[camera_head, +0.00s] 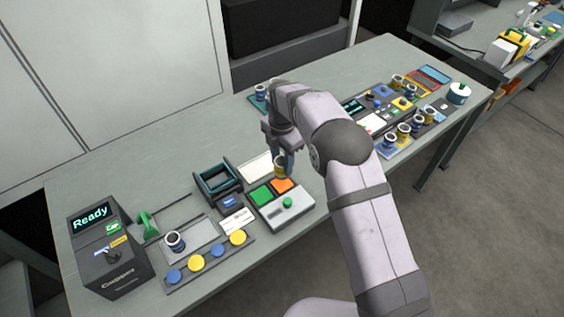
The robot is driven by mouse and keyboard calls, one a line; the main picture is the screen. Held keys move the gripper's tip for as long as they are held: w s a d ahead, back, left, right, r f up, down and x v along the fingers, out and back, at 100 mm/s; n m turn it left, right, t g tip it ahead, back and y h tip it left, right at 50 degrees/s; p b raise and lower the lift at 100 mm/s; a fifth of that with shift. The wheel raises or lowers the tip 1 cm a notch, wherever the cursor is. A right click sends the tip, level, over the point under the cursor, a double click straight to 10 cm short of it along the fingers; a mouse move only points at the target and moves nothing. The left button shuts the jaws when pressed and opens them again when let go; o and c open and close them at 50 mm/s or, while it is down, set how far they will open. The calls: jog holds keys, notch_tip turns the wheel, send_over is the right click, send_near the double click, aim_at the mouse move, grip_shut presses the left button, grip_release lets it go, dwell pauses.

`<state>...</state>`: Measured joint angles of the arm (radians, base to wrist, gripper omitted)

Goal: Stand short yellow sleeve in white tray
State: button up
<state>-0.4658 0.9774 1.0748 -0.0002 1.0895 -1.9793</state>
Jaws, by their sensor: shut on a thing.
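My gripper (283,158) points down over the middle of the table and is shut on a small yellow sleeve (279,169). The sleeve looks roughly upright, and the fingers partly hide it. A flat white tray (256,165) lies just left of the sleeve, behind the green and orange squares. My arm and gripper may hide its right part. I cannot tell whether the sleeve touches the tray or a surface below it.
A green square (261,194), an orange square (283,184) and a grey box with a green button (288,212) are in front. A dark open bin (217,179) stands left. A capper (104,247) reading "Ready" stands far left. Several sleeves crowd the right side.

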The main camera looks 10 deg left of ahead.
jog(key=shift+r, duration=0.35)
